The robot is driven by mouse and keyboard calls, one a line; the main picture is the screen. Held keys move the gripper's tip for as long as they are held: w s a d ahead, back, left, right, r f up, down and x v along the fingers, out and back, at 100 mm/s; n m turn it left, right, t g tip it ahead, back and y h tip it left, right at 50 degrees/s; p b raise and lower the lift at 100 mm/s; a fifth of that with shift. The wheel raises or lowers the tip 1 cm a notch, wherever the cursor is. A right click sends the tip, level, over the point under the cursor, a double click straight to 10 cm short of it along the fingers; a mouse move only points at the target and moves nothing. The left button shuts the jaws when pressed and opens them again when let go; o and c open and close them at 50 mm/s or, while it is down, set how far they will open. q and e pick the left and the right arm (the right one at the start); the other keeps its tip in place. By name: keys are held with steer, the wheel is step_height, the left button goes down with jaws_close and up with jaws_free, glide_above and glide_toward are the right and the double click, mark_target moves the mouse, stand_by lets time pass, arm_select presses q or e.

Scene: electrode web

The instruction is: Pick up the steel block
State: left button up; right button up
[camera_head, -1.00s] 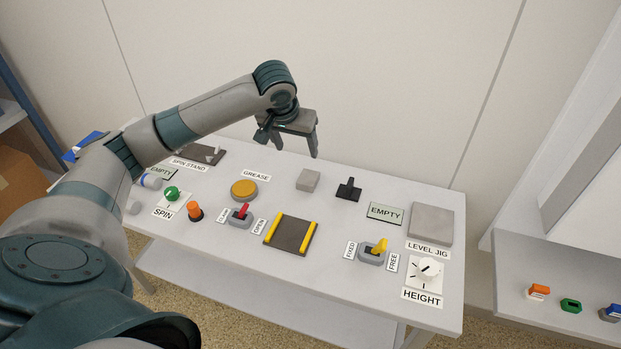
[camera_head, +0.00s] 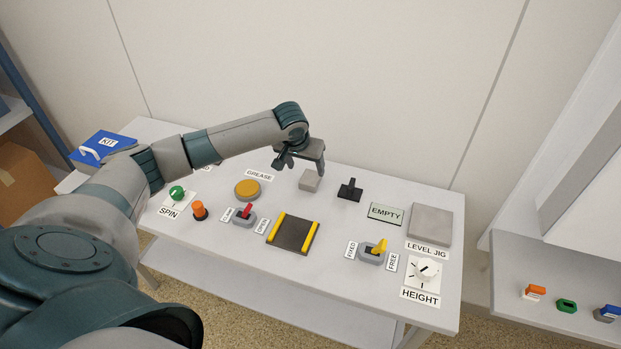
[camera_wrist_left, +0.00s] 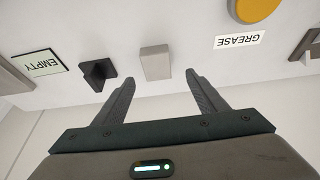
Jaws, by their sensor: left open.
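The steel block (camera_head: 310,181) is a small grey block on the white table, toward its back edge, between the grease pad and a black fixture. My left gripper (camera_head: 304,170) is open and empty, just above and behind the block in the head view, partly overlapping its top edge. In the left wrist view the block (camera_wrist_left: 156,62) lies ahead of the two spread fingers (camera_wrist_left: 160,88), roughly centred between their lines and not between the tips. My right gripper is in neither view.
A black upright fixture (camera_head: 349,189) stands close to the right of the block. The round grease pad (camera_head: 247,190) lies to its left. A dark plate with yellow rails (camera_head: 293,234) lies in front, and the level jig plate (camera_head: 430,223) is at right. The wall is behind.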

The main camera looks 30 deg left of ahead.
mark_target(310, 178)
arm_select(q)
steer(key=shift+w+f, duration=0.2)
steer(key=shift+f, duration=0.4)
steer(key=shift+w+f+p, duration=0.1)
steer(key=shift+f+p, duration=0.15)
steer(key=shift+p, duration=0.1)
steer(key=x, duration=0.1)
steer(key=p+x, duration=0.1)
steer(key=x, duration=0.1)
steer(key=shift+w+d+f, duration=0.1)
steer(key=shift+d+f, duration=0.15)
steer(key=shift+f, duration=0.15)
steer(key=shift+w+f+p, duration=0.15)
steer(key=shift+f+p, duration=0.15)
steer(key=shift+f, duration=0.1)
steer(key=c, duration=1.4)
steer(key=shift+r, duration=0.1)
